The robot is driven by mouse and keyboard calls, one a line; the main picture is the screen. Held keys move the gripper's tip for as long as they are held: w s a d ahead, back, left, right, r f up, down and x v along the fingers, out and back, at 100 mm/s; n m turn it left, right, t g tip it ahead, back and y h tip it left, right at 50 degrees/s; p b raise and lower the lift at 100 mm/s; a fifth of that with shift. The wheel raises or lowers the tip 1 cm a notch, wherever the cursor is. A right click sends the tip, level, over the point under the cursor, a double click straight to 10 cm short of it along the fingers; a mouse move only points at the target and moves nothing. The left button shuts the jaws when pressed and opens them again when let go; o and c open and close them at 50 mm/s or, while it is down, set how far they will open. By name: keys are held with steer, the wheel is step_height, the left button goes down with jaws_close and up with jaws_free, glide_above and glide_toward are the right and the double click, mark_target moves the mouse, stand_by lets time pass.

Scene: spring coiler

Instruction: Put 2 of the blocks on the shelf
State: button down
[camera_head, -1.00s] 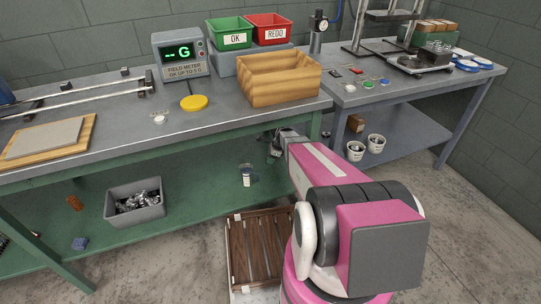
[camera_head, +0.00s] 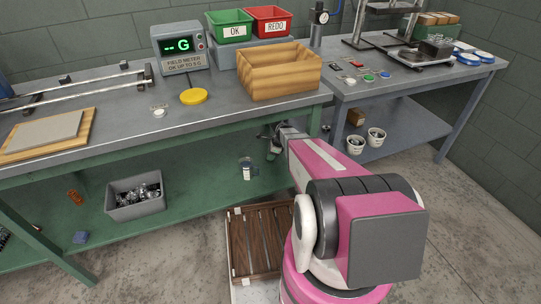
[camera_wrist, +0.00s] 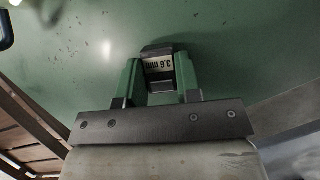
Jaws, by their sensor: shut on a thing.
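My gripper (camera_wrist: 160,72) is shut on a dark block (camera_wrist: 157,49) with a pale label reading "3.6 mm". Its two green fingers press the block's sides in the wrist view. In the head view my gripper (camera_head: 270,143) is partly hidden by my arm, near the front edge of the green bench, and the held block cannot be made out clearly there. A green surface lies beyond the block in the wrist view. The green lower shelf (camera_head: 185,222) runs under the bench.
A grey bin of metal parts (camera_head: 120,212) and a small jar (camera_head: 246,172) stand on the lower shelf. A slatted wooden pallet (camera_head: 255,245) lies on the floor.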

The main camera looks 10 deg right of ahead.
steer(key=shift+f, duration=0.3)
steer(key=c, duration=0.7)
jaws_free()
steer(key=shift+c, duration=0.2)
steer(key=v, duration=1)
steer(key=shift+r, duration=0.4)
